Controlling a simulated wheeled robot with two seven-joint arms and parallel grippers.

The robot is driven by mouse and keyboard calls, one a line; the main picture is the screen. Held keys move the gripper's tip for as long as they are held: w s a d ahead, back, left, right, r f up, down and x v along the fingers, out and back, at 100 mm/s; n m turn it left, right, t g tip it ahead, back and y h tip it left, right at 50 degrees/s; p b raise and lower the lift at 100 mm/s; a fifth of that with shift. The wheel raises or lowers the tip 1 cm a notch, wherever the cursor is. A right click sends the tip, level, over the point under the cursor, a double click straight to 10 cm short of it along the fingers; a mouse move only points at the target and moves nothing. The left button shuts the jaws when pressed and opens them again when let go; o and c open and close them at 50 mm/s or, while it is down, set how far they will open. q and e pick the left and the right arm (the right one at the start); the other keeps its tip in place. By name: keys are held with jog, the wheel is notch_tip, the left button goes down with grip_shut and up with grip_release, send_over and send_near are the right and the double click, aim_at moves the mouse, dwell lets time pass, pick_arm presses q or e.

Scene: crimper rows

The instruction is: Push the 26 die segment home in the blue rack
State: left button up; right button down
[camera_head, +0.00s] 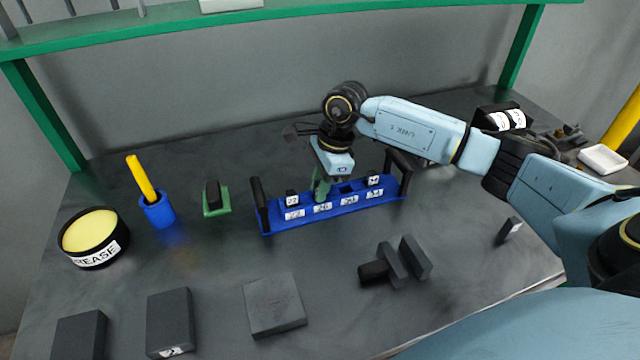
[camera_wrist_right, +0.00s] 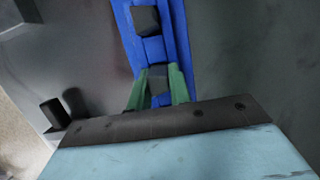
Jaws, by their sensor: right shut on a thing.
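The blue rack (camera_head: 266,222) stands on the dark table in the middle of the head view, with white number labels along its front and a black post at each end. My right gripper (camera_head: 322,190) points down into the rack behind the label 26 (camera_head: 322,208). In the right wrist view my right gripper's green fingers (camera_wrist_right: 158,88) are shut on a dark die segment (camera_wrist_right: 157,75), which sits within the rack's blue channel. How deep it sits is hidden. My left gripper is not in view.
Dark segments stand in the rack's left end slot (camera_head: 292,197) and right end slot (camera_head: 374,181). A grease tin (camera_head: 92,237), blue cup (camera_head: 158,211) and green-based holder (camera_head: 215,198) stand left. Dark blocks (camera_head: 273,304) lie in front. The table between is clear.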

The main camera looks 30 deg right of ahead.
jog(key=c, duration=1.2)
grip_release()
jog(key=shift+s+f, duration=0.1)
jog(key=shift+f, duration=0.05)
jog(key=shift+d+r, duration=0.1)
jog(key=shift+r, duration=0.3)
jog(key=v, duration=0.4)
jog(key=shift+r, duration=0.1)
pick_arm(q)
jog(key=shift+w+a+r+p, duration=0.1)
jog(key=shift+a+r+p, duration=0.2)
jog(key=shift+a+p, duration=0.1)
pick_arm(e)
jog(key=v, duration=0.8)
jog(key=shift+r, duration=0.35)
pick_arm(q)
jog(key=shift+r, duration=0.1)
pick_arm(e)
jog(key=shift+r, duration=0.1)
